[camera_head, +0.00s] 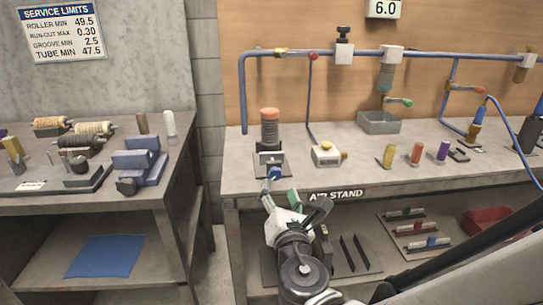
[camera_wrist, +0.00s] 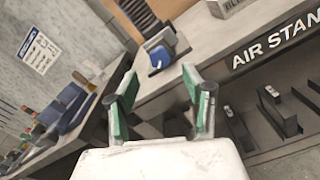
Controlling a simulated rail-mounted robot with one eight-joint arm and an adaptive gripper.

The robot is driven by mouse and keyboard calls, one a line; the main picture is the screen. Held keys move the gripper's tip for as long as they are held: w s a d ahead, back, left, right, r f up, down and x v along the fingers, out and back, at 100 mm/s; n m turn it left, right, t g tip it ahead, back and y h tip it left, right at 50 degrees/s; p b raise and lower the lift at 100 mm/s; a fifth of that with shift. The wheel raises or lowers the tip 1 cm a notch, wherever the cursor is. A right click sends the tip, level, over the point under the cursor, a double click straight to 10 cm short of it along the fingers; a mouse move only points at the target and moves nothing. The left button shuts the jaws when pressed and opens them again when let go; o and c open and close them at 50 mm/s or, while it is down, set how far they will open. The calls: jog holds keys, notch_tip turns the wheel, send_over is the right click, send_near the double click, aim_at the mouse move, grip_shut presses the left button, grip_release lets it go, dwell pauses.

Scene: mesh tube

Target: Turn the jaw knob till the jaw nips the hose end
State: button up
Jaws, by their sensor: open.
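The ribbed grey hose (camera_head: 269,131) stands upright with an orange top on the bench, in a small metal jaw block (camera_head: 262,160). The blue jaw knob (camera_head: 274,173) sits on the block's front, near the bench edge. In the wrist view the knob (camera_wrist: 160,57) lies beyond the fingertips, with part of the ribbed hose (camera_wrist: 138,14) behind it. My gripper (camera_head: 280,199) is open and empty, its green-padded fingers apart, just in front of and below the knob. It shows in the wrist view (camera_wrist: 158,82). I cannot tell whether the jaw touches the hose end.
A blue pipe (camera_head: 360,53) runs above the bench. A lower shelf (camera_head: 365,215) holds several parts. A second table (camera_head: 60,203) stands at left, with a gap between.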

aim_at(276, 175)
jog(key=shift+s+d, duration=0.2)
jog(key=shift+s, duration=2.15)
jog(key=w+n+b, duration=0.1)
jog(key=w+n, duration=0.1)
jog(key=w, duration=0.1)
jog(key=w+n, duration=0.2)
jog(key=w, duration=0.2)
jog(key=w+a+n+b, duration=0.1)
jog(key=w+n, duration=0.1)
jog(key=w, duration=0.2)
jog(key=shift+r+b, duration=0.2)
jog(key=shift+b, duration=0.15)
grip_shut()
jog(key=shift+m, duration=0.3)
